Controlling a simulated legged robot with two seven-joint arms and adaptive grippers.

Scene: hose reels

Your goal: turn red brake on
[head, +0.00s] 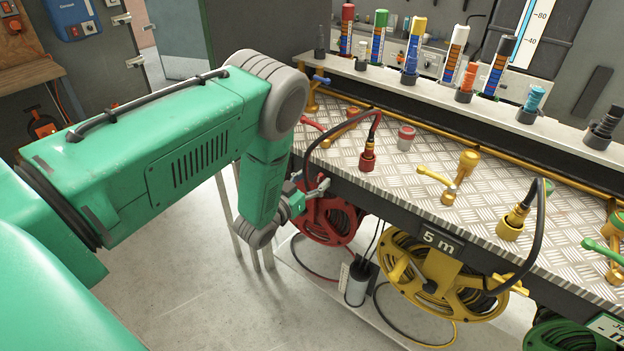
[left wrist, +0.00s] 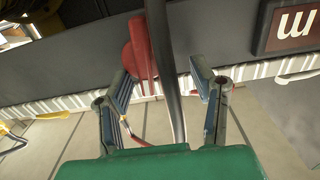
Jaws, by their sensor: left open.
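The red hose reel (head: 325,218) hangs under the left part of the bench, partly hidden by my left arm and gripper. My left gripper (head: 312,188) is beside the bench's front edge, just in front of the red reel's upper part. In the left wrist view, my left gripper (left wrist: 165,98) is open, with its two fingers spread. A red part (left wrist: 141,60), perhaps the red brake, shows beyond and between the fingers, nearer the left one. A dark hose (left wrist: 163,70) runs down between the fingers too. I see no contact with the red part. My right gripper is out of view.
A yellow reel (head: 435,275) with a 5 m sign (head: 440,240) hangs to the right. The bench top (head: 395,185) carries red and yellow valves and hose fittings. A dark hose (head: 365,130) loops over the bench edge near my gripper. Clear floor (head: 190,270) lies left of the bench.

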